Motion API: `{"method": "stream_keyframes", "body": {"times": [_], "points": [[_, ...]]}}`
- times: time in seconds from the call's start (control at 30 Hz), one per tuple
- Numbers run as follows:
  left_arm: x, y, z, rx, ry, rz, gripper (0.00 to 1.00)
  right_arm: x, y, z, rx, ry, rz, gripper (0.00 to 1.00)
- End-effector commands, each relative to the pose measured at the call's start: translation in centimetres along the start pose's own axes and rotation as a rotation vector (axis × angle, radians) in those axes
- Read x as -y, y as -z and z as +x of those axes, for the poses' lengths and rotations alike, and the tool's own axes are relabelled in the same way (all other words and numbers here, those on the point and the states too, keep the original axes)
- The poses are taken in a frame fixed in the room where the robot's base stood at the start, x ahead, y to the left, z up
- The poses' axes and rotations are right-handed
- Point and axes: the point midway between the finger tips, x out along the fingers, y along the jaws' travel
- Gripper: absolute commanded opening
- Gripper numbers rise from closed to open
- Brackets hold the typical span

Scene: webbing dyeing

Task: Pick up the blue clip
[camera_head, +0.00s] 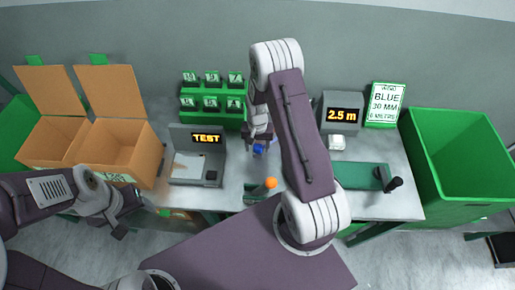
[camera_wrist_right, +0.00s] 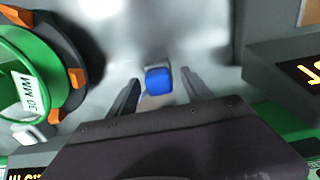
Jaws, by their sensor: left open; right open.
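The blue clip (camera_head: 258,149) lies on the grey bench and is partly hidden by my right arm in the head view. In the right wrist view the blue clip (camera_wrist_right: 159,81) sits between the two fingertips, with visible gaps on both sides. My right gripper (camera_head: 260,138) is over it with the jaws open; it also shows in the right wrist view (camera_wrist_right: 160,84). My left gripper (camera_head: 130,222) is open and empty at the front left, near the bench edge and away from the clip.
A tester with a TEST display (camera_head: 207,138) stands left of the clip. A green reel with orange tabs (camera_wrist_right: 40,85) is close by in the wrist view. Open cardboard boxes (camera_head: 115,150) are at left, a green bin (camera_head: 455,185) at right.

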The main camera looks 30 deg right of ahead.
Motion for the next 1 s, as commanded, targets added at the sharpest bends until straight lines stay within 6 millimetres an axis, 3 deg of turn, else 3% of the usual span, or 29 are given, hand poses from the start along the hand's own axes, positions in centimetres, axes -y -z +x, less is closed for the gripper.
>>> {"method": "stream_keyframes", "body": {"times": [0.03,0.2,0.23,0.57,0.8,1.0], "points": [[0.0,0.0,0.0,0.0,0.0,0.0,0.64,0.0,0.0,0.0,0.0,0.0,0.0,0.53],[0.0,0.0,0.0,0.0,0.0,0.0,0.64,0.0,0.0,0.0,0.001,0.0,0.0,0.05],[0.0,0.0,0.0,0.0,0.0,0.0,0.64,0.0,0.0,0.0,0.001,0.0,0.0,0.0],[0.0,0.0,0.1,0.0,0.0,0.0,0.64,0.0,0.0,-0.5,-0.001,0.0,0.0,0.0],[0.0,-0.1,0.5,0.0,0.0,0.0,0.64,0.0,0.1,-4.3,-0.005,0.002,0.0,0.0],[0.0,-0.1,1.1,0.0,0.0,0.0,0.64,-4.9,-0.1,-6.9,-0.004,0.001,0.008,0.0]]}}
